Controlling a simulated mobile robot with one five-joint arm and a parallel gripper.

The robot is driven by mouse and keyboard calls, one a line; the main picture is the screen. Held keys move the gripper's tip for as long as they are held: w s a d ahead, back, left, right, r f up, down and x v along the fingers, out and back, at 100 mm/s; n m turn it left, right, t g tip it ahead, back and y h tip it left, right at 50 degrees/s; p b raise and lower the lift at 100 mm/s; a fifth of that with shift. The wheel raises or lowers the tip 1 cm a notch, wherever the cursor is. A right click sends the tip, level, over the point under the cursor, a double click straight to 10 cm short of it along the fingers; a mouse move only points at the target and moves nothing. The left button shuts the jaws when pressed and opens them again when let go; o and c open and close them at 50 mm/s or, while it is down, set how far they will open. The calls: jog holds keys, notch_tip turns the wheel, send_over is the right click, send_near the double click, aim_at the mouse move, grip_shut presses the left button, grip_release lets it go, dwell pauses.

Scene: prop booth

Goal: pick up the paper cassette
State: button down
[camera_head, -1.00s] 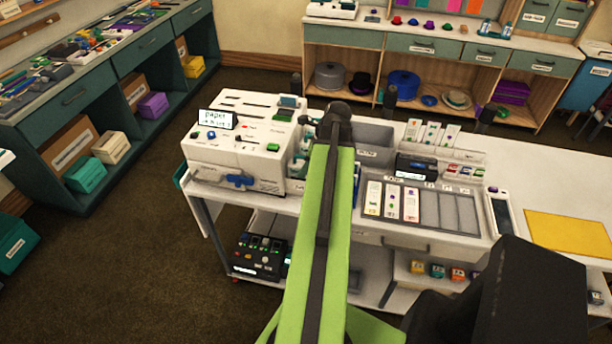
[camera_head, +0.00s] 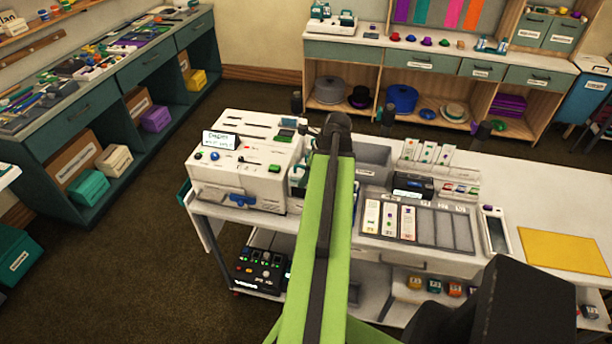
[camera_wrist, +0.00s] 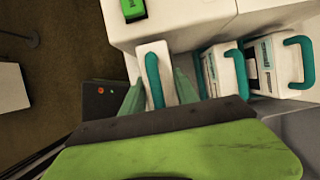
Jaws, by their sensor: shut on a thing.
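In the wrist view, my gripper (camera_wrist: 157,83) is shut on a white cassette with a teal handle (camera_wrist: 144,51), taken as the paper cassette; no label on it is legible. One finger is on each side of it. The cassette is close against the white machine (camera_wrist: 185,22); I cannot tell whether they touch. Two more white cassettes with teal handles, a nearer one (camera_wrist: 212,73) and a farther one (camera_wrist: 262,72), stand to its right. In the head view, my arm hides the gripper and the held cassette. The white machine (camera_head: 235,178) with a small display stands left of my arm.
The white worktop (camera_head: 535,195) carries a tray with strips (camera_head: 455,232), a grey bin (camera_head: 373,158) and a yellow sheet (camera_head: 562,250). A black control box (camera_head: 262,268) sits on the shelf below. Brown floor (camera_head: 150,260) is free at left.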

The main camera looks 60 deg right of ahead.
notch_tip(320, 180, up, 23)
jog(key=p, duration=2.1)
jog(key=shift+p, duration=0.3)
